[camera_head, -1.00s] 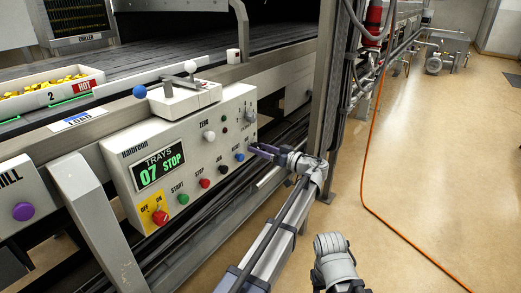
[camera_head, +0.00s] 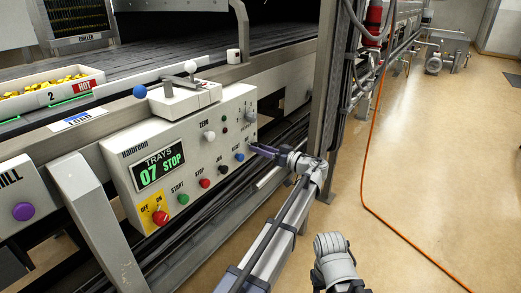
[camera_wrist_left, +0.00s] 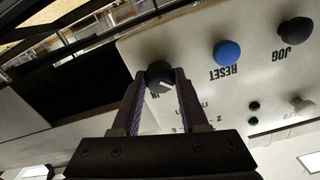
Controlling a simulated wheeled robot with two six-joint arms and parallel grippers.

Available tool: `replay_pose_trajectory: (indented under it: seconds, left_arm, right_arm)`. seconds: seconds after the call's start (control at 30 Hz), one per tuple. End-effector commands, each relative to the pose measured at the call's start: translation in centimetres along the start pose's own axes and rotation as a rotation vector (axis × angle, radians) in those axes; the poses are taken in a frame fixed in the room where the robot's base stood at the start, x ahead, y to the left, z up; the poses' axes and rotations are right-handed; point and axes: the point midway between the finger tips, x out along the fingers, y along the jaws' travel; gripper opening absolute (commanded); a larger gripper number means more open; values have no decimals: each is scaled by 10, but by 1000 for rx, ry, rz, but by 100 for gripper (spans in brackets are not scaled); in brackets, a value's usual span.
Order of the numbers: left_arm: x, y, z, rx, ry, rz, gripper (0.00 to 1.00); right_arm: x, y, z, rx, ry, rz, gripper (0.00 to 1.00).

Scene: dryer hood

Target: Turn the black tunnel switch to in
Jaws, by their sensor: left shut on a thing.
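The black tunnel switch (camera_wrist_left: 159,77) is a round dark knob with a white pointer mark on the pale control panel (camera_wrist_left: 195,60). My left gripper (camera_wrist_left: 158,84) is shut on it, one purple-grey finger on each side. The white mark shows at the knob's lower right in the wrist view, close to the printed word IN, which is partly covered. In the head view my left gripper (camera_head: 254,148) reaches the panel's lower right corner and hides the switch.
A blue RESET button (camera_wrist_left: 227,53) and a black JOG button (camera_wrist_left: 296,31) sit beside the switch. A steel post (camera_head: 325,85) stands right of the panel.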

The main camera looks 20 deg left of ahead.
Motion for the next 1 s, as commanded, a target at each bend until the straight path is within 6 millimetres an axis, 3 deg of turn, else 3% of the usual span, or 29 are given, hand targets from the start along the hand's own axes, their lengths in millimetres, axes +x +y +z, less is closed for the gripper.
replay_pose_trajectory:
  seconds: [0.37,1.0]
  left_arm:
    - [0,0,0,78,0,0,0]
    - [0,1,0,647,0,0,0]
  right_arm:
    - [0,0,0,0,0,0,50]
    - [0,0,0,0,0,0,50]
